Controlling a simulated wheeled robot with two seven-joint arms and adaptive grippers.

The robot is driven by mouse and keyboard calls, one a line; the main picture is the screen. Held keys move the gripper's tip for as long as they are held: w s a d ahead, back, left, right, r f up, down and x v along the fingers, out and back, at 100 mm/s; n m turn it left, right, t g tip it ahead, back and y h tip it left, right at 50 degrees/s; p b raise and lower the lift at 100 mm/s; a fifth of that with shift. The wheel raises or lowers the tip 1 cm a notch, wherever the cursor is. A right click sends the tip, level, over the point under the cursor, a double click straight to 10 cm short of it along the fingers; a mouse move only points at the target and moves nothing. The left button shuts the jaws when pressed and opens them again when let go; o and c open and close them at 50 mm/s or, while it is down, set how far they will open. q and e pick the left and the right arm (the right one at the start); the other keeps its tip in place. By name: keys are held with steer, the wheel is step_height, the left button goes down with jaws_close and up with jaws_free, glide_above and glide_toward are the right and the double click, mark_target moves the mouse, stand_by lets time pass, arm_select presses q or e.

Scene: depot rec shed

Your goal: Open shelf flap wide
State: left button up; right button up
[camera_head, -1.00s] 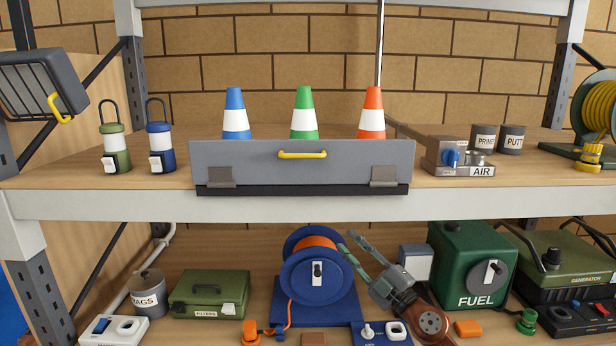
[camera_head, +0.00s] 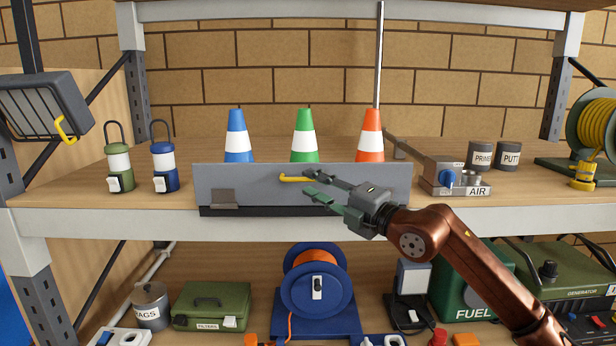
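The grey shelf flap (camera_head: 255,185) stands upright along the shelf's front edge. Its yellow handle (camera_head: 292,179) is near the top middle, and a hinge (camera_head: 223,199) shows at its lower left; the right hinge is hidden behind my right gripper. My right gripper (camera_head: 311,184) is in front of the flap, its fingers pointing left, apart from each other, at the right end of the handle. One finger is at about handle height and the other is below. I cannot tell whether it touches the handle. My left gripper is not in view.
A blue cone (camera_head: 237,146), green cone (camera_head: 304,146) and orange cone (camera_head: 370,146) stand behind the flap. Two lanterns (camera_head: 164,168) are to the left, and an AIR unit (camera_head: 446,178) is to the right. A cable reel (camera_head: 318,288) stands on the lower shelf.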

steer(key=shift+p+x, duration=0.3)
steer(key=shift+x, duration=0.75)
jaws_close()
